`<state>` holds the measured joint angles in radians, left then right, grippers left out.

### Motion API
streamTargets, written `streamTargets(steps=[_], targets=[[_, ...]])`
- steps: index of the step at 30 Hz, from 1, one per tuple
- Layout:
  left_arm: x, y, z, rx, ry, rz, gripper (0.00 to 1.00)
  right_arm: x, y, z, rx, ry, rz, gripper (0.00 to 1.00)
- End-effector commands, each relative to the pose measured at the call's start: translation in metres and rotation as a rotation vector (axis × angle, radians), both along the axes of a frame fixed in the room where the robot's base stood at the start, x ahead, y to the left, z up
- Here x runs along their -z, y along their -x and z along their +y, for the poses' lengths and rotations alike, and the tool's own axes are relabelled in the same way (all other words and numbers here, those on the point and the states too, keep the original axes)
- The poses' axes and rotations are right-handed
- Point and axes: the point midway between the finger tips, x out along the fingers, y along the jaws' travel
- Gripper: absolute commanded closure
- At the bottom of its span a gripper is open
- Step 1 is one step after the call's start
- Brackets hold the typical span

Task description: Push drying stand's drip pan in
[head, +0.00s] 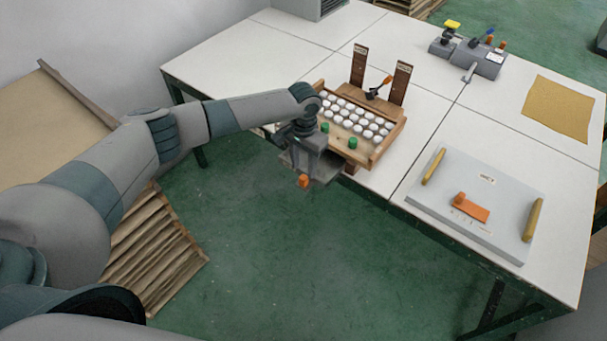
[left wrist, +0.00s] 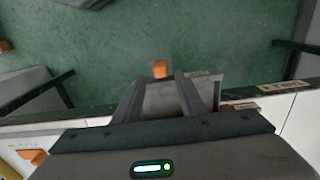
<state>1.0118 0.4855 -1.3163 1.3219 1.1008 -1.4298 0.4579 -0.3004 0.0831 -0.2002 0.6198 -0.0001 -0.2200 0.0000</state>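The drying stand is a wooden rack (head: 385,133) with rows of white round pieces and two green knobs, at the table's front edge. The grey drip pan (head: 325,172) sticks out past the table edge, with an orange handle (head: 303,181) on its front. My left gripper (head: 305,160) is over the pan and hides much of it. In the left wrist view its two fingers (left wrist: 160,85) are apart, with the grey pan (left wrist: 209,90) and orange handle (left wrist: 159,69) showing between and beyond them. I cannot tell whether they touch the pan. My right gripper is not in view.
Two wooden posts (head: 358,65) stand behind the rack. A pale grey board (head: 470,210) with yellow side handles lies on the table to the right. A grey tool holder (head: 478,57) and a tan sheet (head: 558,108) are farther back. Open green floor lies below the pan.

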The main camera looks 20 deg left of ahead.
Motion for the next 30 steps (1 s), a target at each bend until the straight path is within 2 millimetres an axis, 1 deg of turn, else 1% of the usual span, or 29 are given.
streamTargets(steps=[1, 6, 12, 16, 24, 25, 26, 27, 29, 30], targets=[[0.008, 0.001, 0.0, -0.002, -0.001, 0.003, 0.62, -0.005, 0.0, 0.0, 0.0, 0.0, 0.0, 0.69], [0.035, 0.001, 0.0, -0.002, -0.001, 0.002, 0.62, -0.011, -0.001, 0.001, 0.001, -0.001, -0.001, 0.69], [0.055, 0.001, 0.0, -0.001, -0.001, 0.002, 0.62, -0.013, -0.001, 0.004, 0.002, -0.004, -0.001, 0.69], [0.061, 0.0, 0.0, -0.001, 0.0, 0.0, 0.62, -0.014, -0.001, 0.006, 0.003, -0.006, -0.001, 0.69], [0.062, 0.0, 0.0, -0.001, 0.0, 0.0, 0.62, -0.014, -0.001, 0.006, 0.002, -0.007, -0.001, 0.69], [0.062, 0.0, 0.0, -0.001, 0.0, 0.0, 0.65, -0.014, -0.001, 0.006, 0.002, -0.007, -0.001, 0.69], [0.062, 0.0, 0.0, -0.001, 0.0, 0.0, 0.72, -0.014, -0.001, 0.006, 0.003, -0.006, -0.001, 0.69], [0.061, 0.0, 0.0, -0.001, 0.0, 0.0, 0.82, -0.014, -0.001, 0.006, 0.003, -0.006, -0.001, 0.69], [0.061, 0.0, 0.0, -0.001, 0.0, 0.0, 0.96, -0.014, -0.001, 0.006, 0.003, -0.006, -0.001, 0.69], [0.061, 0.0, 0.0, -0.001, 0.0, 0.0, 1.0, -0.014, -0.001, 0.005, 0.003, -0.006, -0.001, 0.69]])
